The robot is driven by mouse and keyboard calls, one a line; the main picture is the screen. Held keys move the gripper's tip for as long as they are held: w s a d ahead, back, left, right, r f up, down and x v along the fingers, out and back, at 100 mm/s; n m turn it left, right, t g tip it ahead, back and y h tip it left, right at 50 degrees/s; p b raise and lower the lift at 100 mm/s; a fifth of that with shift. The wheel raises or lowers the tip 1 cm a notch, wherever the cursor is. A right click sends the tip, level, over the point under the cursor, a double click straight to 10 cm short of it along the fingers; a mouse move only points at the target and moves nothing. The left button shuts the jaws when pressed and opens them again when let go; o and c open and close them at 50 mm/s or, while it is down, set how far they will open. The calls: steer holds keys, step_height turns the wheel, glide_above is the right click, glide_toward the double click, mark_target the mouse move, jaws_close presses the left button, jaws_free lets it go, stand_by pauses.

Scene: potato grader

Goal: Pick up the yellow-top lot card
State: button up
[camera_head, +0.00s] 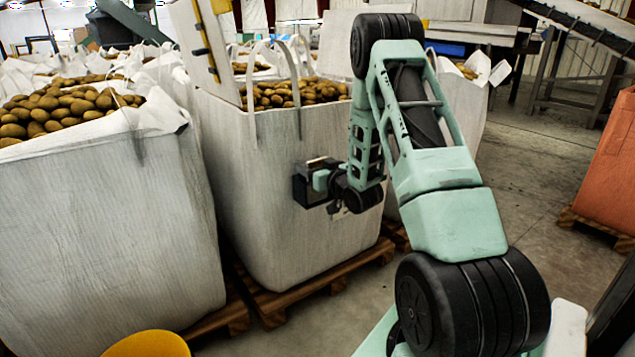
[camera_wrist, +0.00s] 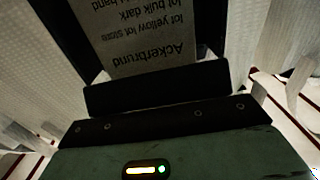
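A printed card (camera_wrist: 145,35) fills the upper middle of the wrist view. Its dark print is upside down and reads "Ackerbrund", with "lot yellow lot store" and "lot bulk dark" on other lines. No yellow top shows there; the edge nearest me is hidden behind a black bar. Dark parts flank the card on both sides. In the head view my gripper (camera_head: 318,185) is at the front face of the middle white bulk bag (camera_head: 260,190), with a small pale strip (camera_head: 318,161) above it. I cannot tell whether the fingers touch the card or are shut on it.
Potatoes fill the middle bag and the left bag (camera_head: 110,230). The middle bag stands on a wooden pallet (camera_head: 300,300). An orange bag (camera_head: 608,180) stands at the right edge. A yellow rounded object (camera_head: 147,345) is at the bottom.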

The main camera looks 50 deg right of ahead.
steer(key=shift+c, duration=0.7)
steer(key=shift+r, duration=0.1)
